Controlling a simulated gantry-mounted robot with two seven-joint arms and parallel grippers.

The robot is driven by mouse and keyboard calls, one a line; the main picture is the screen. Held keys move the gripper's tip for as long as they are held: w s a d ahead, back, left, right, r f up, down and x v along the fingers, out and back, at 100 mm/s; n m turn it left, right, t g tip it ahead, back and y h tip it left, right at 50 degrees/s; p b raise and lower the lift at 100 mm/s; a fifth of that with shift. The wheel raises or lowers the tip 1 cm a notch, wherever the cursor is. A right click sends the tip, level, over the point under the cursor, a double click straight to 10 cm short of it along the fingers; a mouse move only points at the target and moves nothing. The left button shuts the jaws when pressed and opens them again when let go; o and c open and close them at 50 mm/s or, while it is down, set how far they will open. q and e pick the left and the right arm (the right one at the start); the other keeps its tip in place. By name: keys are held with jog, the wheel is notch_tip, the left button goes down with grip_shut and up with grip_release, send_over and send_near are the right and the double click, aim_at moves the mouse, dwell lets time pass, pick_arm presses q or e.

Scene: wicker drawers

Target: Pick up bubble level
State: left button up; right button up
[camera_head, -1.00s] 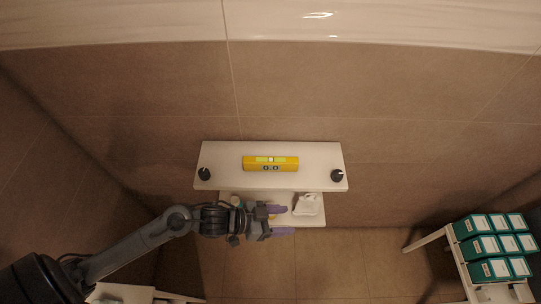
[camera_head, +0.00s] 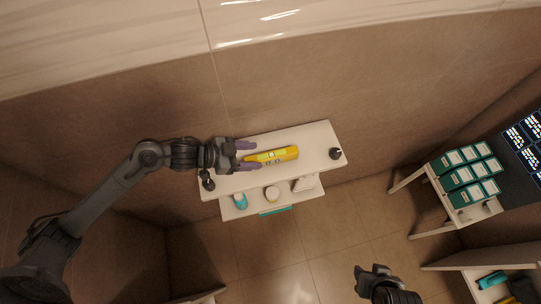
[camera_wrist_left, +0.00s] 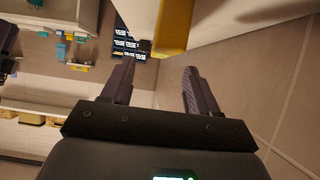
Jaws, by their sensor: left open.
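The bubble level (camera_head: 278,154) is a yellow bar with a pale green window. It lies on the upper white shelf (camera_head: 316,137). My left gripper (camera_head: 250,155) is open at the level's left end, one finger on either side of that end in the head view. In the left wrist view the yellow level (camera_wrist_left: 174,28) shows ahead of the open, empty fingers (camera_wrist_left: 158,78), with no contact visible. My right gripper (camera_head: 373,270) is at the bottom of the head view, away from the shelf; its jaws are unclear.
Black knobs (camera_head: 335,153) (camera_head: 207,182) stand at both shelf ends. A lower shelf holds a teal-and-white bottle (camera_head: 240,201), a round pale item (camera_head: 272,193) and a white item (camera_head: 303,184). Teal boxes (camera_head: 465,177) fill a rack at right. The wall is close behind the shelf.

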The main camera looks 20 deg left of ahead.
aim_at(268, 156)
pick_arm(q)
jog(key=shift+x, duration=3)
jog(key=shift+a, duration=0.1)
grip_shut()
